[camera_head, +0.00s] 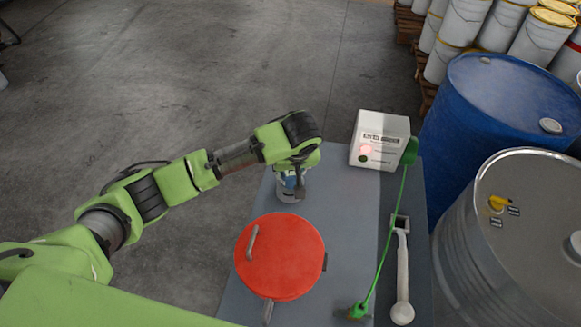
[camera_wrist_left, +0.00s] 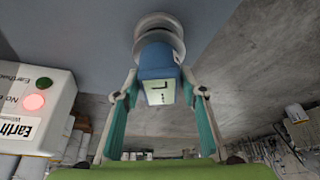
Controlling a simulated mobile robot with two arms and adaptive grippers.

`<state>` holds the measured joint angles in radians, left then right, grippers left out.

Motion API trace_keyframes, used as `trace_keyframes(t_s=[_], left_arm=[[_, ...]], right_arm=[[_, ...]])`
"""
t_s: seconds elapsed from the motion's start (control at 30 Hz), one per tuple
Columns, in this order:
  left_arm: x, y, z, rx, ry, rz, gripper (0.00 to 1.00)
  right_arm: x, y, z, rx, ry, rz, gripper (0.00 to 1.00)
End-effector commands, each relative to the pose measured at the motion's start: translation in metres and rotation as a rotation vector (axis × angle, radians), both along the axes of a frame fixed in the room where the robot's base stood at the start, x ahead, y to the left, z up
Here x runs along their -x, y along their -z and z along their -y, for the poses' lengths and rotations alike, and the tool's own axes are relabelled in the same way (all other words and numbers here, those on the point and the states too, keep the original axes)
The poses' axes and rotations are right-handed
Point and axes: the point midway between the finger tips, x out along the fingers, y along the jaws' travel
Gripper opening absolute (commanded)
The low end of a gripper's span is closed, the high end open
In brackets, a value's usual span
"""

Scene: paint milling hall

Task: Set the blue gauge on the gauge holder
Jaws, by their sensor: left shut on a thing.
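The blue gauge (camera_wrist_left: 157,65), with a small pale display face, is between the fingers of my left gripper (camera_wrist_left: 160,92) in the left wrist view. My left gripper is shut on it. In the head view this gripper (camera_head: 292,178) points down at the bench's far left edge, hiding most of the gauge. A pale round holder (camera_wrist_left: 160,30) with a rim shows just beyond the gauge, in line with it. It also shows under the gripper in the head view (camera_head: 289,194). I cannot tell whether the gauge is seated in it or just above. My right gripper is not in view.
A red-lidded pot (camera_head: 280,262) stands nearer on the grey bench (camera_head: 345,235). A white earthing box (camera_head: 378,140) with a lit red lamp stands behind right. A green cable (camera_head: 388,245) and a ladle (camera_head: 402,285) lie right. Blue (camera_head: 490,110) and steel (camera_head: 520,240) drums flank the bench.

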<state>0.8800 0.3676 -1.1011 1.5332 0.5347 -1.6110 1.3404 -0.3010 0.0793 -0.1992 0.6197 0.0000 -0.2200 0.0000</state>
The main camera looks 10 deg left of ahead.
Motion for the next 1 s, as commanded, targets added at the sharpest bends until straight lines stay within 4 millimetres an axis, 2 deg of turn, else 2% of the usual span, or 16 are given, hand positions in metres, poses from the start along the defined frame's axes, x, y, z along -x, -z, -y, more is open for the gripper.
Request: trace_keyframes(t_s=[1.0], left_arm=[[-0.0006,0.0039,-0.0005,0.0,0.0,0.001,0.05]], right_arm=[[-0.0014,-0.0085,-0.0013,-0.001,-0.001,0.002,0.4]])
